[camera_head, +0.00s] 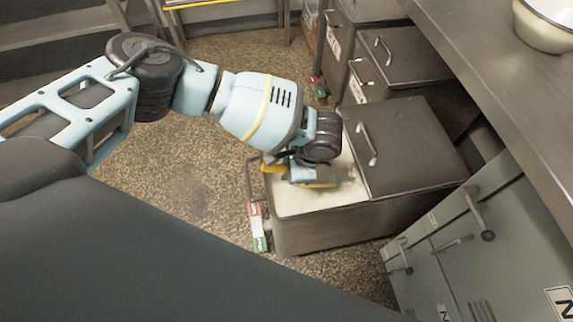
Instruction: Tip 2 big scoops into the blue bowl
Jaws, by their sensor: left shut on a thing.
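My left gripper (300,175) reaches down over the open part of a dark metal bin (318,230) filled with pale flour (300,200). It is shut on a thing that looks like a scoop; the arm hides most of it. Yellow parts show at the gripper, and a blurred greyish shape shows just right of it, over the flour. I cannot tell whether the scoop holds flour. A pale bowl (545,28) with a darker rim, cut by the picture's edge, stands on the counter at the top right. No plainly blue bowl shows. My right gripper is out of view.
A dark lid (410,145) with a handle covers the bin's right part. More lidded bins (400,55) stand behind it. The steel counter (480,60) overhangs on the right, above grey cabinet doors (470,255) with protruding handles. Speckled floor (185,195) is clear left of the bin.

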